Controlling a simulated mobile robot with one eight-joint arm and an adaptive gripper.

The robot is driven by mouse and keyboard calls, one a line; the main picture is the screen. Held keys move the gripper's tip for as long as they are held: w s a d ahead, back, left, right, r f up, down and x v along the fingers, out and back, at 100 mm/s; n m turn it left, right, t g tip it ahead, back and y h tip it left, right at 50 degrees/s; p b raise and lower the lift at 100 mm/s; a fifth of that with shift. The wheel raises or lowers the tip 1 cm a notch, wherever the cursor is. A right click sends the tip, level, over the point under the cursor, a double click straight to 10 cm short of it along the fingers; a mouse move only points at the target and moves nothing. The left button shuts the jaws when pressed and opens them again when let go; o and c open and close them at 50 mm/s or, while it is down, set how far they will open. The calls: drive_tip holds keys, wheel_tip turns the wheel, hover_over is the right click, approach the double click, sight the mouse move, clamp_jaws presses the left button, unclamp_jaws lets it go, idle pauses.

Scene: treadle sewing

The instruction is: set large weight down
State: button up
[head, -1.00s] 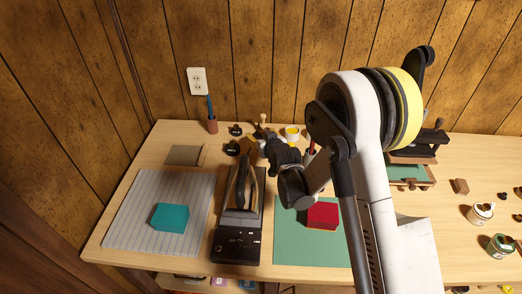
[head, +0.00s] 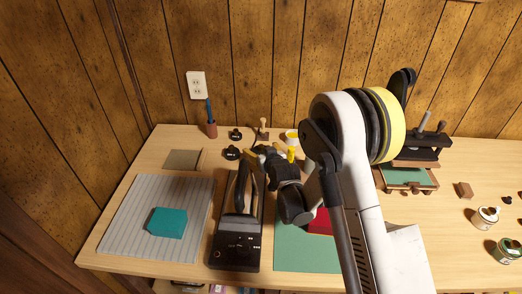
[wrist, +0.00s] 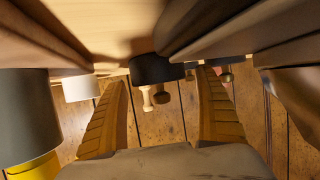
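A black round weight with a small brass knob (wrist: 157,70) shows in the wrist view, between the fingertips and slightly beyond them. It appears to stand on the table top, with gaps to both fingers. It is probably the black weight (head: 231,153) just left of my gripper in the head view. My gripper (wrist: 162,76) is open, its two ridged fingers wide apart, with nothing gripped. In the head view, my gripper (head: 255,153) is low over the back of the table, its fingers partly hidden. Another small black weight (head: 235,134) stands farther back.
A wooden-handled tool (head: 262,130), a brown holder (head: 211,130) and a white pot (head: 292,138) stand nearby. A black press-like device (head: 236,240) lies in front, between a teal block (head: 167,222) and a green mat (head: 296,250). The wall is close behind.

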drive_tip(key=shift+s+r, duration=0.1)
drive_tip(key=shift+r, duration=0.1)
drive_tip(key=v, duration=0.7)
drive_tip(key=shift+s+p, duration=0.1)
drive_tip(key=shift+p, duration=0.2)
